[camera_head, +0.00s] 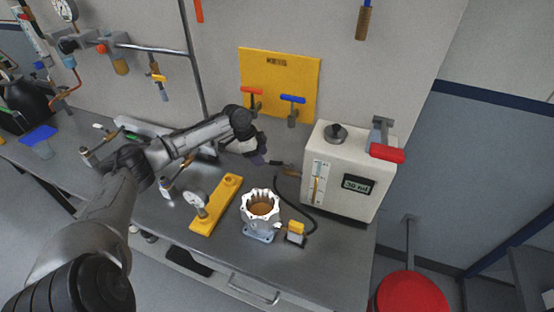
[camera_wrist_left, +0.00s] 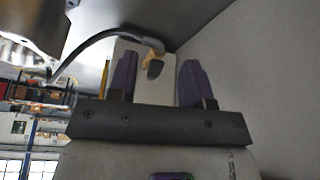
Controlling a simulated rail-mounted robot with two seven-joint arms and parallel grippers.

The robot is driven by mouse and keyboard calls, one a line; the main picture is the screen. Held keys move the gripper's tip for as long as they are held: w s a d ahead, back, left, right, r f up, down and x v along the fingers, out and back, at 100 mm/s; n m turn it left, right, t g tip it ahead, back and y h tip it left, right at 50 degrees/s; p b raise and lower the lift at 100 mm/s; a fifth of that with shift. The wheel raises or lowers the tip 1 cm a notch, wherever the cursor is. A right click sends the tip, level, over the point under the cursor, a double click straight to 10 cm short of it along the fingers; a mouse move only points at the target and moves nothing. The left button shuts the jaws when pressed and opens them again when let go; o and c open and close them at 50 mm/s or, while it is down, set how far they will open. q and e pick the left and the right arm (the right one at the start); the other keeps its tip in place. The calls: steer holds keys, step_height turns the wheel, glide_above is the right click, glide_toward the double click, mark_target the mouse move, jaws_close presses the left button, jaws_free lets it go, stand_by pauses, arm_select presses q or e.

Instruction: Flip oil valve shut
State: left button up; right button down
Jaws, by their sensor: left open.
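The white oil unit (camera_head: 343,172) stands at the right end of the bench, with a sight tube and a display. A small brass valve fitting (camera_head: 288,169) sits at its left side. In the left wrist view the brass fitting (camera_wrist_left: 153,56) has a dark tip and shows between the fingers, apart from both. My left gripper (camera_head: 268,161) is open beside the unit's left face; its two purple fingers (camera_wrist_left: 157,84) are spread with nothing held. A silver housing (camera_head: 261,211) with brown liquid inside stands in front. My right gripper is out of view.
A black hose (camera_head: 285,205) runs from the unit toward a yellow-topped block (camera_head: 296,231) beside the housing. A yellow plate (camera_head: 212,205) with a gauge lies to the left. Behind, a yellow panel (camera_head: 280,75) carries red (camera_head: 251,90) and blue (camera_head: 292,98) handles.

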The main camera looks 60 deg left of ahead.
mark_target(279, 162)
arm_select(q)
steer(key=w+d, duration=0.1)
steer(key=w, duration=0.1)
steer(key=w+d, duration=0.2)
steer(key=shift+w+d, duration=0.15)
steer(key=shift+w+d+f, duration=0.2)
steer(key=shift+d+f, duration=0.05)
steer(key=shift+f, duration=0.3)
jaws_close()
